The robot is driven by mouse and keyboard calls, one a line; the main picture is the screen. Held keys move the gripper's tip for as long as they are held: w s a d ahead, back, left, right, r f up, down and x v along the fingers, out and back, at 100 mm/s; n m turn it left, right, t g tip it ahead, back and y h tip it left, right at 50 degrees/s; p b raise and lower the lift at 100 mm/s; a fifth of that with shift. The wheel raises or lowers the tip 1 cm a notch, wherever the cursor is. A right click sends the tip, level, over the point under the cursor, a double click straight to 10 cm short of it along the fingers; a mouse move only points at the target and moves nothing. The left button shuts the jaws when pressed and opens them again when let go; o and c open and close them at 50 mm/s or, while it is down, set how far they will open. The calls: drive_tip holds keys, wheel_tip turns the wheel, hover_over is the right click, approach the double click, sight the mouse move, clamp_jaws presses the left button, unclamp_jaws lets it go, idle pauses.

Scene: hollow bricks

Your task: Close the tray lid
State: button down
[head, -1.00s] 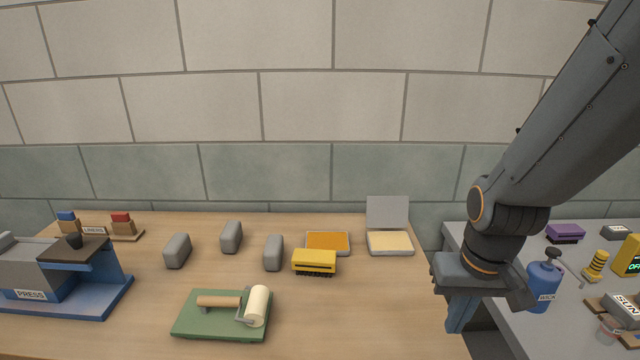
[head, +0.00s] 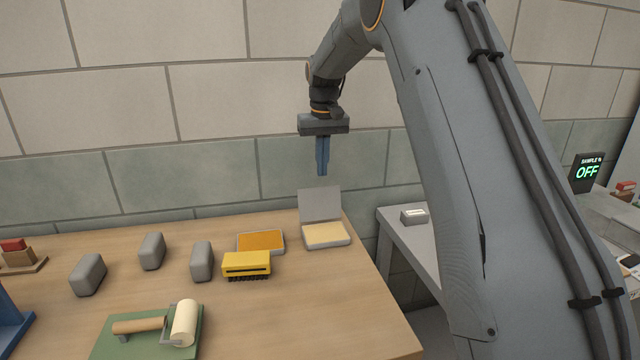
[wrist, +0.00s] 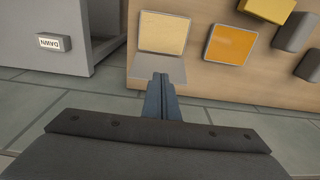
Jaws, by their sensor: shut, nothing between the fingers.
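The tray (head: 326,243) with a pale yellow pad stands near the back right corner of the wooden table. Its grey lid (head: 320,204) is open and stands up at the tray's back edge, leaning slightly back. In the wrist view the tray (wrist: 163,33) is ahead of my fingers, with the lid (wrist: 160,67) on its near side. My gripper (head: 322,173) is shut and empty, pointing down above the lid, apart from it in the head view. In the wrist view the fingertips (wrist: 160,77) overlap the lid's edge; I cannot tell the gap there.
An orange-pad tray (head: 260,241) and a yellow brush (head: 246,264) are left of the tray. Several grey blocks (head: 202,261) and a roller on a green board (head: 150,335) are farther left. A wall is behind; a grey bench (head: 398,236) is at right.

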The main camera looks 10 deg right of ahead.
drive_tip(key=w+r+b, duration=0.1)
drive_tip(key=w+r, duration=0.1)
drive_tip(key=w, duration=0.7)
drive_tip(key=p, duration=0.6)
hover_over(319, 203)
drive_tip(key=w, duration=0.3)
drive_tip(key=shift+d+f, duration=0.15)
drive_tip(key=shift+f, duration=1.3)
drive_tip(key=shift+d+f, duration=0.15)
drive_tip(key=shift+f, duration=1.35)
drive_tip(key=shift+d+f, duration=0.15)
drive_tip(key=shift+f, duration=1.3)
drive_tip(key=shift+s, duration=0.15)
